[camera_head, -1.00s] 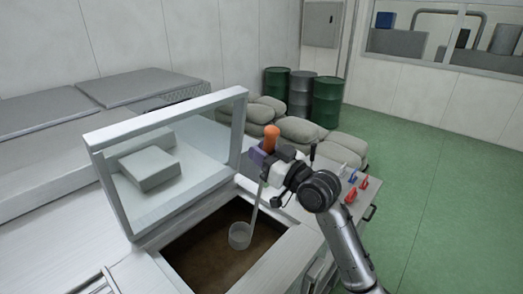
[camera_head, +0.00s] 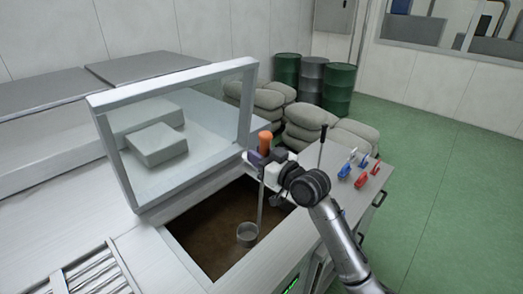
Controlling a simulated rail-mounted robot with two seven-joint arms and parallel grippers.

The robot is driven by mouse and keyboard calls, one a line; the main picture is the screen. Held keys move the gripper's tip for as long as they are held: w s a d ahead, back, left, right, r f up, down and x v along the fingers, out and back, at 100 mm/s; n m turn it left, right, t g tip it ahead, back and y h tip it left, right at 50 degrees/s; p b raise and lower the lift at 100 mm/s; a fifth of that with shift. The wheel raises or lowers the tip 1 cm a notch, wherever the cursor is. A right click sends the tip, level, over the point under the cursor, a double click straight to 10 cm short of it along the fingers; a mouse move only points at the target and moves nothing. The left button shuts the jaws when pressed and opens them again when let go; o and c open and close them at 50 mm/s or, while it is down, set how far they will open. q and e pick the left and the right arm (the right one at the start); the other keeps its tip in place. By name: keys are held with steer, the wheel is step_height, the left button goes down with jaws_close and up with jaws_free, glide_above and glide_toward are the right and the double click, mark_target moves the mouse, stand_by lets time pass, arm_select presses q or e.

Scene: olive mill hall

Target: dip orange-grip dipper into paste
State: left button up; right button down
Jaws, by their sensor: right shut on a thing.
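The dipper has an orange grip (camera_head: 265,140), a thin upright handle and a clear cup (camera_head: 247,234) at its lower end. My right gripper (camera_head: 259,158) is shut on the dipper just below the orange part. The dipper hangs nearly upright through the open hatch. The brown paste (camera_head: 212,232) fills the opening below. The cup appears at or close above the paste; I cannot tell whether it touches. My left gripper is not in view.
A framed glass lid (camera_head: 180,135) stands open behind the hatch. Red and blue clips (camera_head: 361,179) and a black lever (camera_head: 322,147) are on the right of the counter. A slatted grate (camera_head: 88,277) is at the front left. Sacks (camera_head: 305,118) and drums (camera_head: 338,88) stand behind.

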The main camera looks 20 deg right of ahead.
step_height(320, 180, down, 15)
steer(key=w+a+b, duration=0.1)
steer(key=w+b, duration=0.1)
steer(key=b, duration=0.6)
steer(key=shift+w+f+g+h, duration=0.15)
steer(key=shift+w+g+h, duration=0.1)
steer(key=shift+g+h, duration=0.05)
stand_by(0.8)
stand_by(0.5)
